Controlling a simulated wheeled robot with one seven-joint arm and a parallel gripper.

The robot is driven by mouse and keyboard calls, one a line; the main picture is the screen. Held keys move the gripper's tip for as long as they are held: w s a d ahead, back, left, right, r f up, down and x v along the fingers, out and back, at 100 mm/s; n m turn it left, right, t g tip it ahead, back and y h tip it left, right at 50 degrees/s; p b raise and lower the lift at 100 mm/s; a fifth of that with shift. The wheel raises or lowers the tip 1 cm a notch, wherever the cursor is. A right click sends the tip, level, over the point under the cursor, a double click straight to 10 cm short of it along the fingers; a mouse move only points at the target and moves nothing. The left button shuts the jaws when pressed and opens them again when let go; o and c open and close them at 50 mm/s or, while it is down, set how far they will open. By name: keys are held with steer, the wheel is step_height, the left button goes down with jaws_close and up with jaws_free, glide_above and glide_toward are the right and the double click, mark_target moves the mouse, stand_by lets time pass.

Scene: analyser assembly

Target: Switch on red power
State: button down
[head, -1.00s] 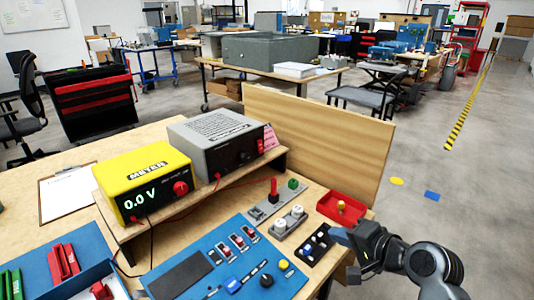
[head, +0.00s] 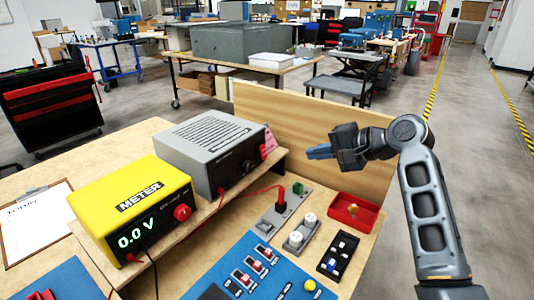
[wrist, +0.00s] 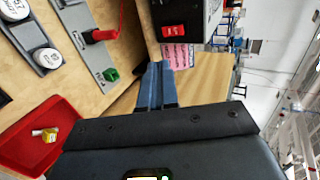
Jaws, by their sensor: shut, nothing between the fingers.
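The grey power box (head: 208,142) stands on the wooden shelf behind the yellow meter. Its red power switch (head: 266,150) sits at the right end of its front face. In the wrist view the red switch (wrist: 173,31) shows on the dark panel just beyond my fingertips. My gripper (head: 308,152) is shut and empty, with its blue fingers pointing left toward the box, in front of the wooden back board. In the wrist view the fingers (wrist: 155,72) lie together, apart from the switch. I cannot tell whether the switch is on or off.
The yellow meter (head: 148,205) reads 0.0 V. A red plug (head: 280,198) stands upright in a grey strip, with a red cable to the box. A green block (head: 298,190), white round terminals (head: 297,238) and a red tray (head: 352,212) are below my gripper. The wooden board (head: 300,130) stands behind.

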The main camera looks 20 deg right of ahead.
steer(key=shift+w+a, duration=0.1)
glide_toward(265, 157)
steer(key=x, duration=0.5)
steer(key=shift+p+x, duration=0.35)
steer(key=shift+x, duration=0.5)
steer(key=shift+w+a+f+t+b, duration=0.15)
steer(key=shift+t+b, duration=0.25)
steer(key=shift+b, duration=0.35)
